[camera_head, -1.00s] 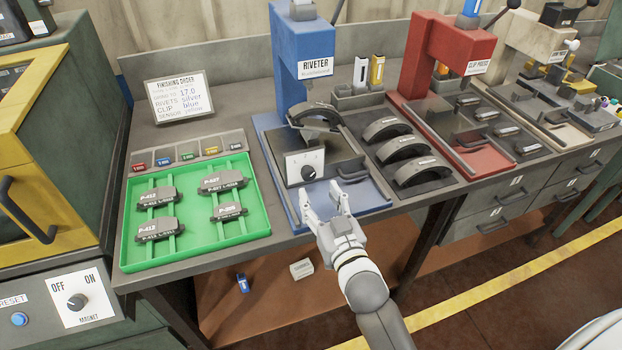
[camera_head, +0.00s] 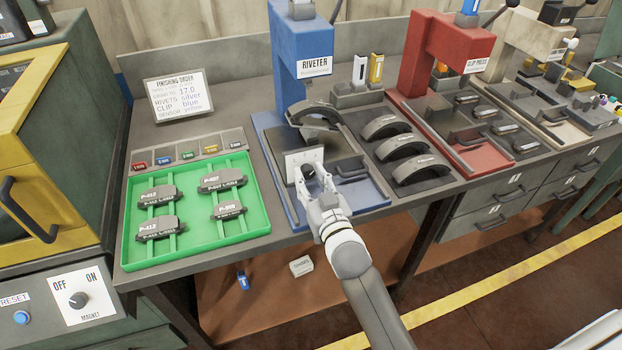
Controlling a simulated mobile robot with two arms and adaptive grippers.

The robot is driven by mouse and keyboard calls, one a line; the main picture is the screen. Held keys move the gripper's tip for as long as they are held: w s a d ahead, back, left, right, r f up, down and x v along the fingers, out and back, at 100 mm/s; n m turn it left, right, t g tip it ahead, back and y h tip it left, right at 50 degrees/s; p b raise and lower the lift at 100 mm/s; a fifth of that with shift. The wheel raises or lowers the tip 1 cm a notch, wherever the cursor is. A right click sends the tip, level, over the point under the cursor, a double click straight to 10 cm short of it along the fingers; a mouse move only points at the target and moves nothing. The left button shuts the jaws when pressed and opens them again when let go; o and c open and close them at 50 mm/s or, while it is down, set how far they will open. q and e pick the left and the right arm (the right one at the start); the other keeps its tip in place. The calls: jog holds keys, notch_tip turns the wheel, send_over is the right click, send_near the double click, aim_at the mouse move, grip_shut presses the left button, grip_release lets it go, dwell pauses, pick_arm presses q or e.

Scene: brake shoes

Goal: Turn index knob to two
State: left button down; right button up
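The index knob (camera_head: 308,170) is a small black knob on a white plate (camera_head: 293,161) at the front of the blue riveter (camera_head: 286,60). My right gripper (camera_head: 309,177) is at the plate, its two fingers around or just in front of the knob. The fingers look apart; whether they touch the knob I cannot tell. The gripper hides most of the plate's numbers, so the knob's setting cannot be read. A curved brake shoe (camera_head: 318,113) sits on the riveter above the plate. My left gripper is not in view.
A green tray (camera_head: 255,217) with several labelled brake pads lies left of the riveter. Several curved shoes (camera_head: 390,125) lie on its right, before the red clip press (camera_head: 430,60). A finishing-order sign (camera_head: 178,96) stands behind the tray. A yellow cabinet (camera_head: 40,110) is at the far left.

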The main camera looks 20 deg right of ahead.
jog(key=c, duration=0.5)
jog(key=shift+n, duration=0.3)
jog(key=n+p, duration=0.1)
jog(key=n, duration=0.2)
jog(key=shift+r+p, duration=0.1)
jog(key=shift+p, duration=0.2)
jog(key=shift+n+p, duration=0.35)
jog(key=shift+n, duration=2.15)
jog(key=o, duration=1)
jog(key=shift+o, duration=0.2)
